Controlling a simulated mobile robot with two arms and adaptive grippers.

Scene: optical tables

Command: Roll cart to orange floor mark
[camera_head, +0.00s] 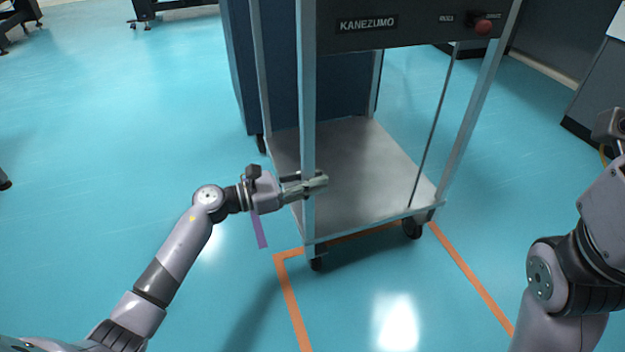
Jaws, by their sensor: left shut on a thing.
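The cart (375,165) is a metal frame with a bare lower shelf, black casters and a dark upper panel labelled KANEZUMO with a red button. It stands upright in the middle of the camera_head view. My left gripper (308,187) is shut on the cart's near left post, just above the lower shelf. The orange floor mark (290,302) is an outline of tape on the floor. The cart's near casters are at its far edge, and the area between the side lines is empty. My right arm is at the right edge; its fingers are not visible.
A dark blue cabinet (238,70) stands behind the cart on the left. A short purple strip (260,230) lies on the floor left of the cart. Grey furniture (600,90) stands at the far right. The turquoise floor (110,130) on the left is open.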

